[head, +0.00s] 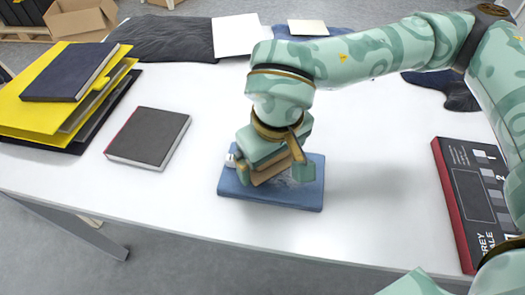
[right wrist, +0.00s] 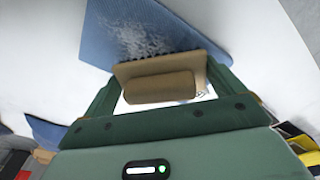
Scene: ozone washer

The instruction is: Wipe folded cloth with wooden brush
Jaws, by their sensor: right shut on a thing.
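A blue folded cloth (head: 245,192) lies flat on the white table near its front edge. Greyish-white specks (right wrist: 137,42) show on its surface in the right wrist view, where the cloth (right wrist: 180,28) fills the top middle. My right gripper (head: 275,172) is above the cloth, shut on the wooden brush (head: 268,172). In the right wrist view the brush (right wrist: 160,86) sits between the two fingers, with its dark bristles at the cloth's edge. Whether the bristles touch the cloth is hard to tell. My left gripper is not in view.
A dark book (head: 150,136) lies left of the cloth. Yellow binders (head: 50,113) with a dark blue book (head: 68,75) are stacked at the far left. A grey-scale card (head: 470,190) lies at the right. Dark cloths (head: 165,38) lie at the back. Table space around the blue cloth is clear.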

